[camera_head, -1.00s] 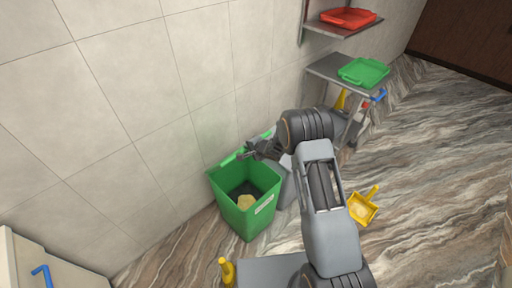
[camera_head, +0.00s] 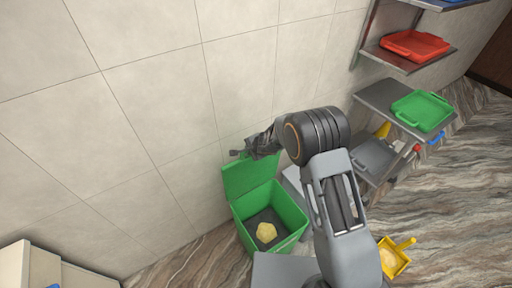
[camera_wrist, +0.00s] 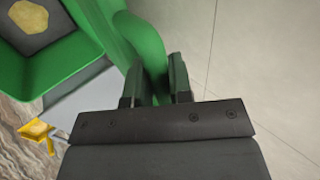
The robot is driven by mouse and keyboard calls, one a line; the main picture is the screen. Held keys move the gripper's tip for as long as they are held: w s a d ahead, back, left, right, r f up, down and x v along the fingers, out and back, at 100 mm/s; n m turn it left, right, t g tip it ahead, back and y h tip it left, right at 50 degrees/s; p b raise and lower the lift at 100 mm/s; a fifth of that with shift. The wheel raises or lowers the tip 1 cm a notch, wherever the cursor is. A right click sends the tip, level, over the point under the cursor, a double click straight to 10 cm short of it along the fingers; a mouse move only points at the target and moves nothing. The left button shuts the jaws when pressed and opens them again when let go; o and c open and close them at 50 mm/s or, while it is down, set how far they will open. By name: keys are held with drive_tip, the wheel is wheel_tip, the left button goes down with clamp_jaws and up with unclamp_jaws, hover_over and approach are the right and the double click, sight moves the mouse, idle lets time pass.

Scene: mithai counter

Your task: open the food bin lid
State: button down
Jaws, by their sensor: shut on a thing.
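The green food bin (camera_head: 292,238) stands on the floor against the tiled wall. Its mouth is uncovered, and a pale yellow lump (camera_head: 266,232) lies on the dark bottom. The green lid (camera_head: 246,178) stands raised at the wall side of the bin. My gripper (camera_head: 250,154) is at the lid's upper edge. The arm hides part of the lid's right end and the floor behind.
A steel rack to the right holds a red tray (camera_head: 415,46) and a green tray (camera_head: 421,111). A yellow dustpan (camera_head: 393,260) lies on the floor at the lower right. The wall (camera_head: 130,110) is close behind the lid. A pale cabinet (camera_head: 40,268) is at the lower left.

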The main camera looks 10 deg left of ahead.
drive_tip(key=shift+w+a, duration=0.1)
drive_tip(key=shift+w, duration=0.15)
drive_tip(key=c, duration=1)
unclamp_jaws()
drive_tip(key=shift+c, duration=0.2)
drive_tip(key=shift+r, duration=0.15)
drive_tip(key=v, duration=1.3)
drive_tip(key=shift+s+r, duration=0.2)
